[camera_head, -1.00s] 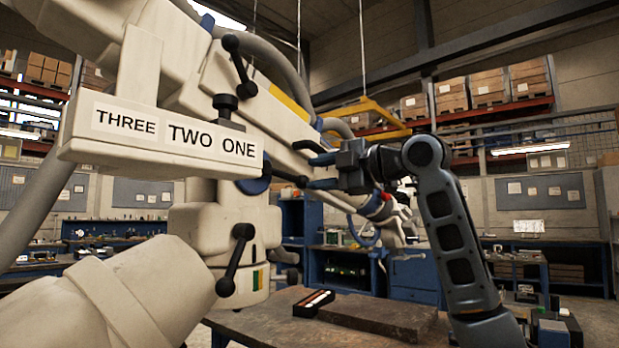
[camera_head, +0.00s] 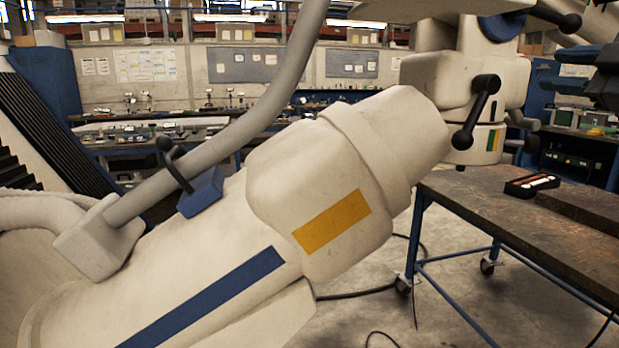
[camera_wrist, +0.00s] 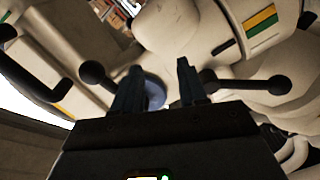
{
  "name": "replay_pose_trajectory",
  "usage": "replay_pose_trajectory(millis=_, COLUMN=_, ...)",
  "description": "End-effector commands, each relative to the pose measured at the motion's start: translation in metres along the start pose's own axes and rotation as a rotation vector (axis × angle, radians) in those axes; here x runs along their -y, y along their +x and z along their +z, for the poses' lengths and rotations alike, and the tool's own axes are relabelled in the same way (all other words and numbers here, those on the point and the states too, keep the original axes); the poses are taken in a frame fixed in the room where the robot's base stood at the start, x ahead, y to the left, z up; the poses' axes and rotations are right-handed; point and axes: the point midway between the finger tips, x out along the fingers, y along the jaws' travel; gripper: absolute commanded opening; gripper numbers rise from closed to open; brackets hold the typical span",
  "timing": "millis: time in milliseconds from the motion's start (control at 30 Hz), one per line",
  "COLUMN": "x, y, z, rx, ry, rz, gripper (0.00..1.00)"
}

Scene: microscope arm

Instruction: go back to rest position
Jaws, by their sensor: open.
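My gripper (camera_wrist: 159,66) shows in the wrist view with its two dark fingers apart and nothing held between them. The white microscope arm (camera_head: 290,190) fills the middle of the head view. It carries a yellow patch, a blue stripe and, higher up, a black ball-ended handle (camera_head: 481,110). In the wrist view, pale machine parts surround the fingers. A ball-ended black handle (camera_wrist: 98,72) is left of them and another (camera_wrist: 275,85) right of them. A blue round part (camera_wrist: 154,92) shows behind the gap. In the head view only a dark piece, probably of my arm, shows at the right edge.
A workbench (camera_head: 470,212) with a small black tray (camera_head: 531,186) stands at the right. Cables lie on the floor below. A thick grey hose (camera_head: 240,130) runs over the microscope arm. Benches and boards line the back wall.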

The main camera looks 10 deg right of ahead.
Motion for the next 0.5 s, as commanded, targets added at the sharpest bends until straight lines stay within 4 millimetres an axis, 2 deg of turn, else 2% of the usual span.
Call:
replay_pose_trajectory(millis=33, x=0.024, y=0.005, z=0.005, rx=-0.003, ry=0.067, rz=0.006, gripper=0.42)
replay_pose_trajectory(millis=267, x=0.120, y=0.013, z=0.021, rx=0.008, ry=0.339, rz=0.057, gripper=0.42)
replay_pose_trajectory(millis=500, x=0.224, y=-0.003, z=0.026, rx=0.052, ry=0.582, rz=0.090, gripper=0.42)
